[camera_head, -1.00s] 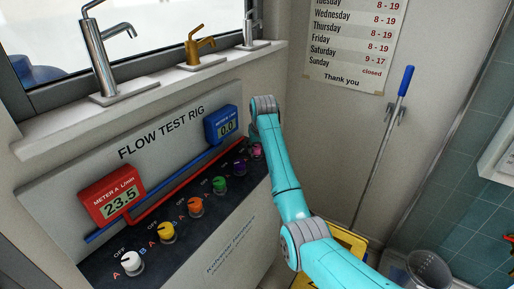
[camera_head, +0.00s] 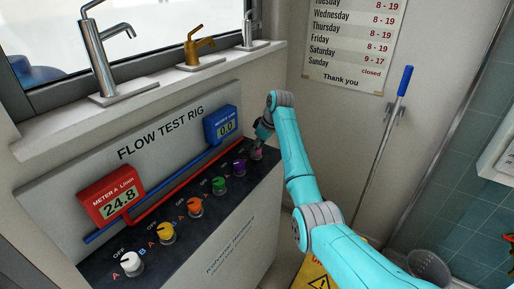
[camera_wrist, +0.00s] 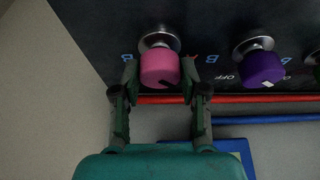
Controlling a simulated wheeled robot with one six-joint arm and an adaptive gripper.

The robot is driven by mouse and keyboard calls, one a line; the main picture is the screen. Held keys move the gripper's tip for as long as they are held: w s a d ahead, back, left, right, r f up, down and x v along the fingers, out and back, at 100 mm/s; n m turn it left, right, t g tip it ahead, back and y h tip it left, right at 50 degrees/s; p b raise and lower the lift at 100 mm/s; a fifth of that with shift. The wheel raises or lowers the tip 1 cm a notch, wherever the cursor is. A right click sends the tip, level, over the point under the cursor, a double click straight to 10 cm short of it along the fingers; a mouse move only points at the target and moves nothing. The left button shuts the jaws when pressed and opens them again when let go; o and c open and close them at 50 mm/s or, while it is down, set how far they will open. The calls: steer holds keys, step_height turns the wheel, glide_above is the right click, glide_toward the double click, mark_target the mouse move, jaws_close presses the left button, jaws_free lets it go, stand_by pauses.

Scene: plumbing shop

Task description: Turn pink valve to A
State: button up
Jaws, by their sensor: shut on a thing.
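The pink valve (camera_wrist: 160,68) is at the far right end of the row on the flow test rig; in the head view it (camera_head: 257,154) is partly hidden by my gripper. My gripper (camera_wrist: 160,76) has one finger on each side of the pink knob and is shut on it. In the head view my gripper (camera_head: 263,133) comes down onto the knob from above. A blue B shows left of the knob in the wrist view, and a red letter, partly hidden, shows at its right. The knob's pointer direction is unclear.
The purple valve (camera_wrist: 262,66) is close beside the pink one. Green, orange, yellow and white valves continue along the panel. The red meter A (camera_head: 112,197) reads 24.8; the blue meter (camera_head: 221,125) reads 0.0. A window sill with taps is above, and a wall stands close behind my arm.

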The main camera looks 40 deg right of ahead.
steer(key=shift+n+y, duration=0.4)
steer(key=shift+n, duration=0.7)
steer(key=o, duration=1.1)
steer(key=shift+o, duration=0.2)
steer(key=shift+d, duration=0.1)
steer(key=v, duration=1.2)
steer(key=shift+w, duration=0.2)
